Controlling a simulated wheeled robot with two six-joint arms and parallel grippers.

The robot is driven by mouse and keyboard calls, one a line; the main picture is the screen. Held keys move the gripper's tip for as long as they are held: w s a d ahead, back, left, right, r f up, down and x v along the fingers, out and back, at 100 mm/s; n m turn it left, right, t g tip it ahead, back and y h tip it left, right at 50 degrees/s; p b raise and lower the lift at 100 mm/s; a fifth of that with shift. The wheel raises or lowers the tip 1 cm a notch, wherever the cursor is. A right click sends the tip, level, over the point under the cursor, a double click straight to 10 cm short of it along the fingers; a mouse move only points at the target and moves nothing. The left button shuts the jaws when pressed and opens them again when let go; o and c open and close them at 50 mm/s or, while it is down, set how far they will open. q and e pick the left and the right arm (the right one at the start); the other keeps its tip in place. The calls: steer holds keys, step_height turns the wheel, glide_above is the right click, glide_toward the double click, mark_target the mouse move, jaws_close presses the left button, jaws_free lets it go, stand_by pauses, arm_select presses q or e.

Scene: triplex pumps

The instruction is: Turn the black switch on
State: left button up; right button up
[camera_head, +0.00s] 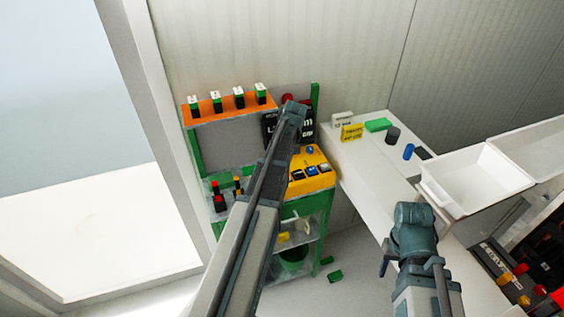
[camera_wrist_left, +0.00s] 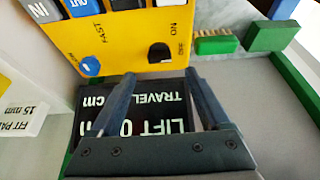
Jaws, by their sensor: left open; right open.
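The black switch (camera_wrist_left: 159,52) is a small knob on a yellow control panel (camera_wrist_left: 120,42), between the printed words ON and OFF; the left wrist view shows it upside down. The yellow panel (camera_head: 318,182) also shows in the head view, partly hidden by my left arm; I cannot make out the switch there. My left gripper (camera_wrist_left: 161,88) is open and empty. Its fingers are over the black LIFT TRAVEL sign (camera_wrist_left: 140,112), with the tips near the panel edge by the switch, not around it. My right gripper (camera_head: 388,258) is open and empty, low at the right.
Blue and black knobs, including a blue one (camera_wrist_left: 90,66) by the word FAST, share the panel. A green block (camera_wrist_left: 272,36) is beside it. An orange shelf (camera_head: 229,109) stands behind. A white table (camera_head: 375,165) with small blocks and white bins (camera_head: 475,180) are at right.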

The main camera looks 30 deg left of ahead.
arm_select(q)
steer(key=b+x, duration=0.4)
steer(key=x, duration=0.2)
steer(key=shift+f+b, duration=0.1)
steer(key=shift+b, duration=0.2)
steer(key=shift+c, duration=0.2)
jaws_close()
